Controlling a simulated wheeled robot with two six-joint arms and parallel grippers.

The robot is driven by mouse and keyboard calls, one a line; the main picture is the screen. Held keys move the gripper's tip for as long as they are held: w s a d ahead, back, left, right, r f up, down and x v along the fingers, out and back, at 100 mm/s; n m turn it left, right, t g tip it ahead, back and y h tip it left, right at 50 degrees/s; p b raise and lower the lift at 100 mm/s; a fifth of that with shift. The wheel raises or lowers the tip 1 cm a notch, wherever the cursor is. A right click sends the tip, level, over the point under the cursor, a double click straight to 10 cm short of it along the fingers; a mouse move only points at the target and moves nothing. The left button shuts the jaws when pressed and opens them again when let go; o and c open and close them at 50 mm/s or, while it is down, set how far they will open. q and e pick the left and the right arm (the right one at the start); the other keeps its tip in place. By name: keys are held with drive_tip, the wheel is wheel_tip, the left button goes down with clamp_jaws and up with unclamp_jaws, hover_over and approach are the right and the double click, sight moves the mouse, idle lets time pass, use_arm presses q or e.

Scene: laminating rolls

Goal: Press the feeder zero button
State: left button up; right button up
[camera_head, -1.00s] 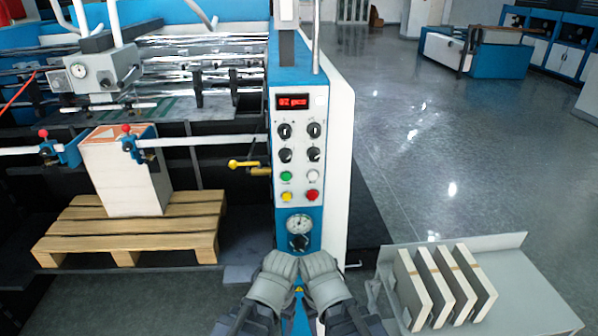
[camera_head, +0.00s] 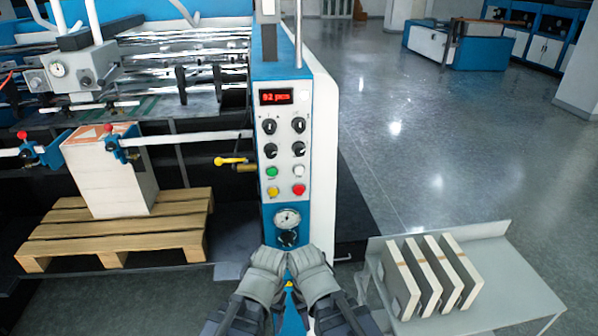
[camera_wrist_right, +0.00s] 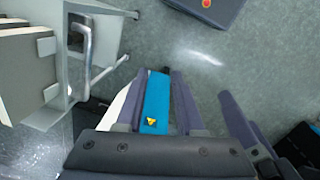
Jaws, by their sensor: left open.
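The blue and white control column (camera_head: 257,140) stands upright in the head view. Its face has a red display (camera_head: 276,97), several black knobs, and green (camera_head: 272,172), white (camera_head: 299,171), yellow (camera_head: 273,190) and red (camera_head: 299,189) buttons. A small pale square (camera_head: 305,97) sits beside the display. The labels are too small to read, so I cannot tell which is feeder zero. My left gripper (camera_head: 265,257) is open, low before the column, below the gauge. My right gripper (camera_head: 306,258) is beside it; its fingers look apart in the wrist view (camera_wrist_right: 157,85). Neither touches a button.
A dial gauge (camera_head: 287,218) and a black knob sit below the buttons. A yellow-handled lever (camera_head: 230,161) juts out left of the column. A wooden pallet (camera_head: 130,238) carries a paper stack (camera_head: 105,180). A grey table (camera_head: 520,285) holds several boards at lower right. Open floor lies behind.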

clamp_jaws()
idle(1.4)
